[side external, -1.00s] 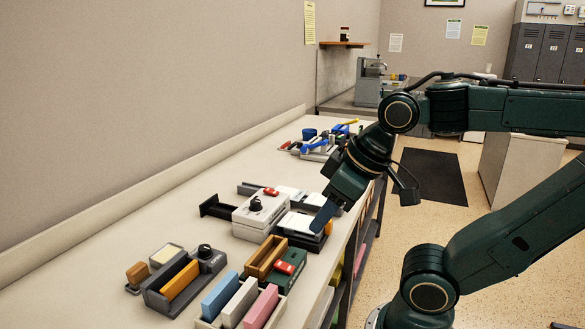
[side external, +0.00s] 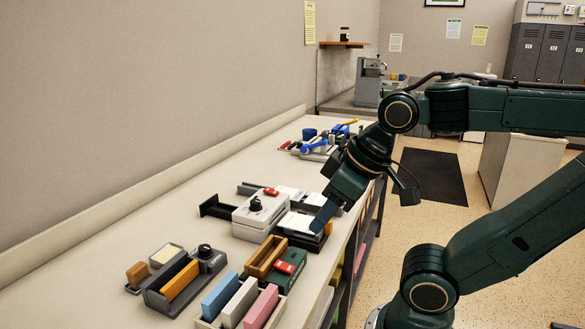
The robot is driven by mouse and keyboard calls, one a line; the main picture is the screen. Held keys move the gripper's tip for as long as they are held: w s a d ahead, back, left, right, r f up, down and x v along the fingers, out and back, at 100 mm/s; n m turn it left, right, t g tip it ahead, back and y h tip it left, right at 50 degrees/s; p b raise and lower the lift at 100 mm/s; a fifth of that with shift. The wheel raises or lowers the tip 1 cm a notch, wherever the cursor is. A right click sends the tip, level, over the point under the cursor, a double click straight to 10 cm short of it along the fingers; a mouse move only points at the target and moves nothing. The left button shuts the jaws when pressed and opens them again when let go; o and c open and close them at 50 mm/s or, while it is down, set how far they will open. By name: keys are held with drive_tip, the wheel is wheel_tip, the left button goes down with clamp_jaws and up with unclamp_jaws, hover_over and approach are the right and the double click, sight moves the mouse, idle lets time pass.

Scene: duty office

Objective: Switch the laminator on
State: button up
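A white boxy machine (side external: 249,217) stands on the bench, with a black knob (side external: 256,205) and a red switch (side external: 271,192) on top. It looks like the laminator, but I see no label. A black tray-like part (side external: 216,207) sticks out on its left. The switch's position is too small to read. My gripper (side external: 322,219) points down and left, just right of this machine, over a black and white unit (side external: 303,228). One dark blue finger shows; the other is hidden, so its opening cannot be judged. I cannot tell whether it touches the unit.
Coloured tools (side external: 325,142) lie farther back. The bench's left side (side external: 130,230) is clear.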

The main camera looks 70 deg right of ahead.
drive_tip(key=shift+c, duration=0.3)
clamp_jaws()
idle(1.3)
